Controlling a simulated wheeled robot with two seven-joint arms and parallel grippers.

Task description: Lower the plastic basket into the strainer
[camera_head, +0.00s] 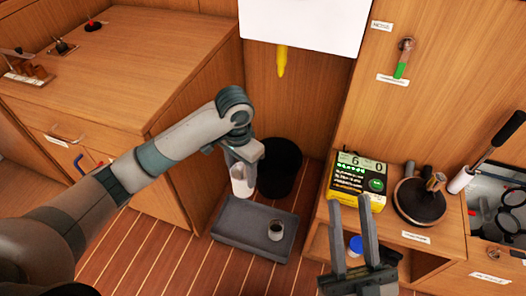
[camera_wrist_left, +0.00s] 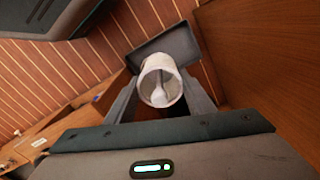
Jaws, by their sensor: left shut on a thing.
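My left gripper (camera_head: 241,168) is shut on a white, hollow cylinder, which I take to be the plastic basket (camera_head: 241,182), held upright in front of the black bin-like cylinder (camera_head: 281,168). In the left wrist view the basket (camera_wrist_left: 149,72) sits between my left fingers, its open mouth facing the camera, with a pale rounded shape inside. A small pale cup with a dark opening (camera_head: 276,231) stands on the grey floor tray (camera_head: 240,236). I cannot tell whether the cup or the black cylinder is the strainer. My right gripper (camera_head: 350,202) is open and empty, fingers upward.
A wooden cabinet (camera_head: 110,70) is at the left. At the right, a low cabinet carries a yellow-and-black device (camera_head: 357,181) and a round dark thing with a knob (camera_head: 419,202). A blue-capped container (camera_head: 355,246) is in its opening. Striped floor surrounds the tray.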

